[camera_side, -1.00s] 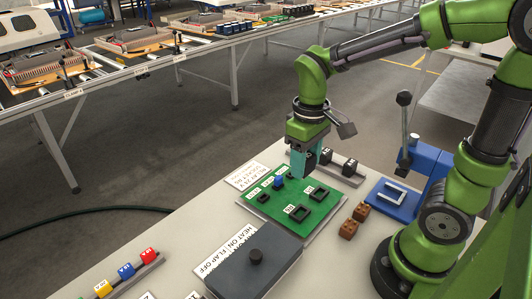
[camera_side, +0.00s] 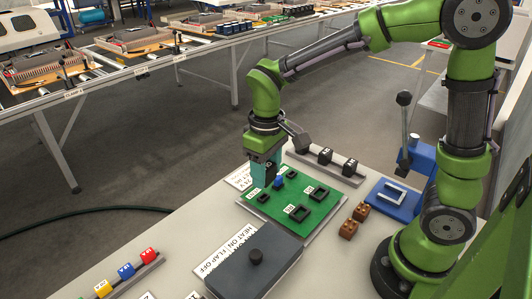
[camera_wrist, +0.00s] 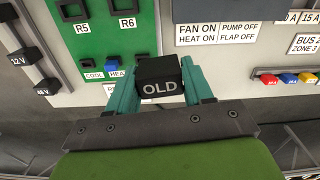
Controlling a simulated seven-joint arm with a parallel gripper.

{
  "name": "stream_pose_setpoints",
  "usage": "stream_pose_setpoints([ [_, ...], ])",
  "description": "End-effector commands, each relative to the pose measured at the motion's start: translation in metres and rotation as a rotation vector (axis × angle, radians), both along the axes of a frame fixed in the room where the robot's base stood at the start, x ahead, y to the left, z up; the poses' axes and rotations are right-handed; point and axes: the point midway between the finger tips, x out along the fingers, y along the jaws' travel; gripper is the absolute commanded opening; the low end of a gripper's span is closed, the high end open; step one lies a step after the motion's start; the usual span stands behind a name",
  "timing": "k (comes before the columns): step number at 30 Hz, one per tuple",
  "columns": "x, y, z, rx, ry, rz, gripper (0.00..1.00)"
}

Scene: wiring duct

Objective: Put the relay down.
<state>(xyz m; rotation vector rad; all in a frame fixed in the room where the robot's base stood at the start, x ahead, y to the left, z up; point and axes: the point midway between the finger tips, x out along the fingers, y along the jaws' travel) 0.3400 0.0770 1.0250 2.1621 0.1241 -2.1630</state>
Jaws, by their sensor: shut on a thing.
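My gripper (camera_wrist: 160,85) is shut on a black relay marked OLD (camera_wrist: 160,78), which sits between the teal fingers in the wrist view. In the side view, my gripper (camera_side: 265,175) is over the far left edge of the green board (camera_side: 325,208), near a white placard (camera_side: 237,179). The held relay cannot be made out there, and its height above the surface is unclear. The green board also shows in the wrist view (camera_wrist: 97,45), with dark empty-looking sockets marked R5 and R6. A small blue part (camera_side: 279,183) is on the board.
A rail with several black relays (camera_side: 325,156) stands behind the board. Two brown blocks (camera_side: 348,229) and a blue lever device (camera_side: 395,202) are to the right. A grey cover with a knob (camera_side: 270,270) is in front. Coloured fuses (camera_side: 125,271) are at lower left.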

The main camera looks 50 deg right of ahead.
Motion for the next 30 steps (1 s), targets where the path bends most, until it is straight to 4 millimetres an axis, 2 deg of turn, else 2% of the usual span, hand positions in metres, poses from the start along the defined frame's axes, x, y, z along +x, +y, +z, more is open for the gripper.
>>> stream_pose_setpoints([
  [1, 0.017, 0.016, -0.009, -0.001, 0.006, 0.014, 0.26],
  [6, 0.068, 0.065, -0.031, -0.001, 0.002, 0.01, 0.26],
  [9, 0.091, 0.088, -0.04, -0.001, 0.001, -0.013, 0.26],
  [12, 0.108, 0.101, -0.041, -0.001, -0.001, -0.045, 0.26],
  [17, 0.121, 0.105, -0.032, -0.001, -0.001, -0.088, 0.26],
  [19, 0.122, 0.105, -0.036, -0.002, 0.002, -0.104, 0.26],
  [27, 0.121, 0.104, -0.084, -0.002, 0.003, -0.115, 0.26],
  [30, 0.122, 0.105, -0.092, -0.001, 0.0, -0.116, 0.26],
])
